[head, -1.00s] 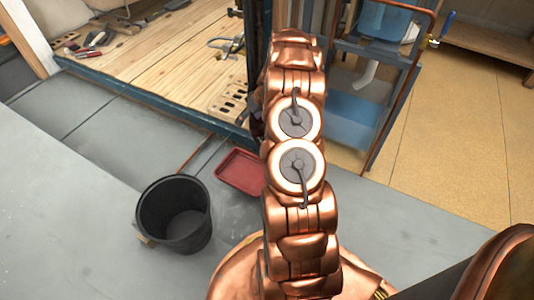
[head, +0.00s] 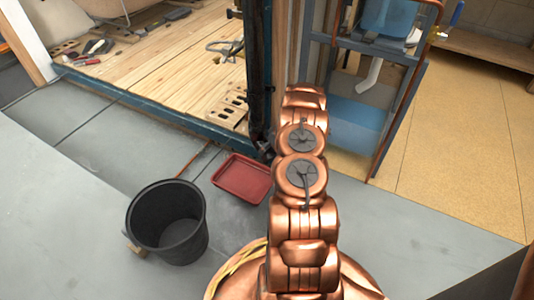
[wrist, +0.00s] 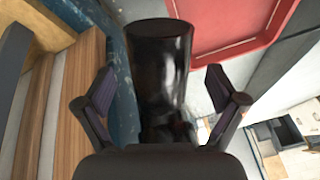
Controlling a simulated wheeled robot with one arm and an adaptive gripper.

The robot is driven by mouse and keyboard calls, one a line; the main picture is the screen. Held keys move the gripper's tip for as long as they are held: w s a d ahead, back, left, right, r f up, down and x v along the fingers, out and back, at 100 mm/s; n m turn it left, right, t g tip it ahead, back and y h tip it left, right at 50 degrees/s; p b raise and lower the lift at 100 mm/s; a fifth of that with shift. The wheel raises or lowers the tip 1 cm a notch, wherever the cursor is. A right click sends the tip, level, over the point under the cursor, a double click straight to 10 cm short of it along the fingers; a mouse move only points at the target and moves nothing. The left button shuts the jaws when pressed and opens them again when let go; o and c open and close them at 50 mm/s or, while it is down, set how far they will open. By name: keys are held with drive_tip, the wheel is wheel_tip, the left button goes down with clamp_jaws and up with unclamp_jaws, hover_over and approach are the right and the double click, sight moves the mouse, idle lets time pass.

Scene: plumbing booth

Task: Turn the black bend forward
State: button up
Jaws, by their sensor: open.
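The black bend (wrist: 160,60) is a glossy dark pipe piece in the upper middle of the wrist view. Its round end faces up in the picture, and its lower part is in shadow behind the gripper's palm. My gripper (wrist: 158,95) is open, with one finger on each side of the bend. A gap shows between the bend and each finger. In the head view my copper-coloured arm hides most of this area. Only a small dark shape shows beside the arm at the blue frame, and I cannot tell what it is.
A red tray (head: 243,178) lies on the grey floor, close beyond the bend in the wrist view. A black bucket (head: 167,222) stands left of it. The wooden booth floor (head: 165,75) has a blue edge. A blue-framed stand (head: 362,112) is at right.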

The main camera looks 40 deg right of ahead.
drive_tip(key=b+x, duration=0.1)
drive_tip(key=x, duration=0.2)
drive_tip(key=shift+w+f, duration=0.1)
drive_tip(key=shift+w, duration=0.05)
drive_tip(key=c, duration=1.6)
drive_tip(key=shift+d, duration=0.2)
drive_tip(key=shift+c, duration=0.3)
drive_tip(key=shift+a, duration=0.1)
